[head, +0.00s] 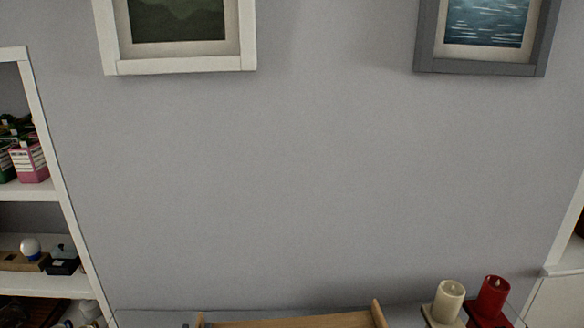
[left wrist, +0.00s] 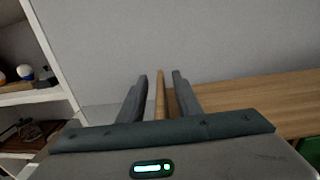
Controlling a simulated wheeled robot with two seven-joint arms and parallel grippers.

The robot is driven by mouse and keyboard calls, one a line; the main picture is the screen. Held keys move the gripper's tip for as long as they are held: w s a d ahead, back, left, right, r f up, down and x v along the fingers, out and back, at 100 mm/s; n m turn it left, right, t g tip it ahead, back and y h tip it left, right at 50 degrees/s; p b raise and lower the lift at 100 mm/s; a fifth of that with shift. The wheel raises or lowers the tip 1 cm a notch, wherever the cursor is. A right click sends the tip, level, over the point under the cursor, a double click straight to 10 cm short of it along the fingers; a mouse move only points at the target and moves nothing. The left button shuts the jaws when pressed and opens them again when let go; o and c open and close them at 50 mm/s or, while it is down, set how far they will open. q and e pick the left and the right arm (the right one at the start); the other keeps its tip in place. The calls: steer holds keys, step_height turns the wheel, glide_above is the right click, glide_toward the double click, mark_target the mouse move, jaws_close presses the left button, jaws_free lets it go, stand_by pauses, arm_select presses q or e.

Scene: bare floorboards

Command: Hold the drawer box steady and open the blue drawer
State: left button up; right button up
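The wooden drawer box (head: 290,321) shows only as a top surface with two raised side edges at the bottom of the head view. In the left wrist view its wooden top (left wrist: 250,98) lies to the right of my left gripper (left wrist: 160,78). The gripper's two grey fingers are apart, one on each side of the box's thin raised side edge, with a visible gap on both sides of it. A small green patch (left wrist: 311,151) shows at the lower right of that view; I cannot tell what it is. No blue drawer is visible. My right gripper is out of view.
A cream candle (head: 449,300) and a red candle (head: 492,297) stand right of the box. A white shelf (head: 60,160) with pots and small items stands at the left. A grey wall (head: 300,180) with two framed pictures is behind the box.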

arm_select(q)
steer(key=s, duration=1.1)
steer(key=shift+s+d, duration=0.25)
steer(key=shift+d, duration=0.05)
steer(key=shift+s, duration=0.15)
